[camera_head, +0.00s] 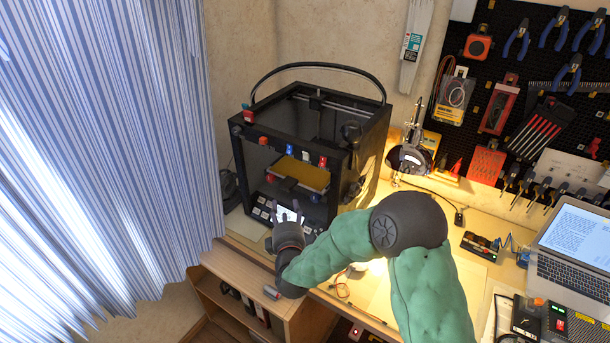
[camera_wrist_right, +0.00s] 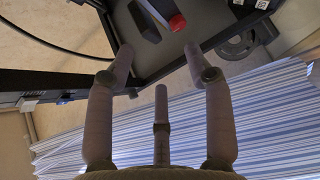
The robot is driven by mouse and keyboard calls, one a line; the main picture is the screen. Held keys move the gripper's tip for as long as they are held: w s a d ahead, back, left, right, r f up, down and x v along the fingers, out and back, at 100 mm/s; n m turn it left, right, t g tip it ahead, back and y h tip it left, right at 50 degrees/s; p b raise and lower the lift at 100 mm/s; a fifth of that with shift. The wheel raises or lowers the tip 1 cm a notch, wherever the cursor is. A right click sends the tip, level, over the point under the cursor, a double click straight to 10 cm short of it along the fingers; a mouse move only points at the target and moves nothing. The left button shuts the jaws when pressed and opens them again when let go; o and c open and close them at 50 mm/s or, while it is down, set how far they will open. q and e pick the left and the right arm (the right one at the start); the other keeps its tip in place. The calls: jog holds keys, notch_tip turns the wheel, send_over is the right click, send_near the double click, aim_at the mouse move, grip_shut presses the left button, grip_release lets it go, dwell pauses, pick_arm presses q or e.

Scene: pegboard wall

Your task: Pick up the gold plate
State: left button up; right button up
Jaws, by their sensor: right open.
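The gold plate (camera_head: 300,173) lies flat inside the black 3D printer (camera_head: 318,120), seen through its open front in the head view. My right gripper (camera_head: 288,212) is in front of the printer, below and slightly left of the plate in the picture. In the right wrist view its fingers (camera_wrist_right: 160,68) are spread apart with nothing between them. That view shows a dark printer edge and a red part (camera_wrist_right: 177,22) beyond the fingertips. I cannot make out the plate there. My left gripper is not in view.
A striped curtain (camera_head: 110,130) hangs left of the printer. A wooden shelf (camera_head: 240,300) stands below. A desk lamp (camera_head: 408,158) is right of the printer, and a laptop (camera_head: 575,240) sits farther right. Tools hang on the pegboard (camera_head: 545,75).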

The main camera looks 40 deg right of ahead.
aim_at(287, 189)
jog(key=shift+h, duration=0.5)
jog(key=b+x, duration=0.1)
jog(key=x, duration=0.2)
jog(key=b+x, duration=0.1)
jog(key=x, duration=0.2)
jog(key=r+b+x, duration=0.1)
jog(key=x, duration=0.3)
jog(key=shift+s+d+b, duration=0.2)
jog(key=shift+d+b, duration=0.15)
jog(key=shift+d, duration=0.05)
jog(key=shift+w+d, duration=0.2)
jog(key=shift+w, duration=0.2)
jog(key=shift+r, duration=0.1)
grip_shut()
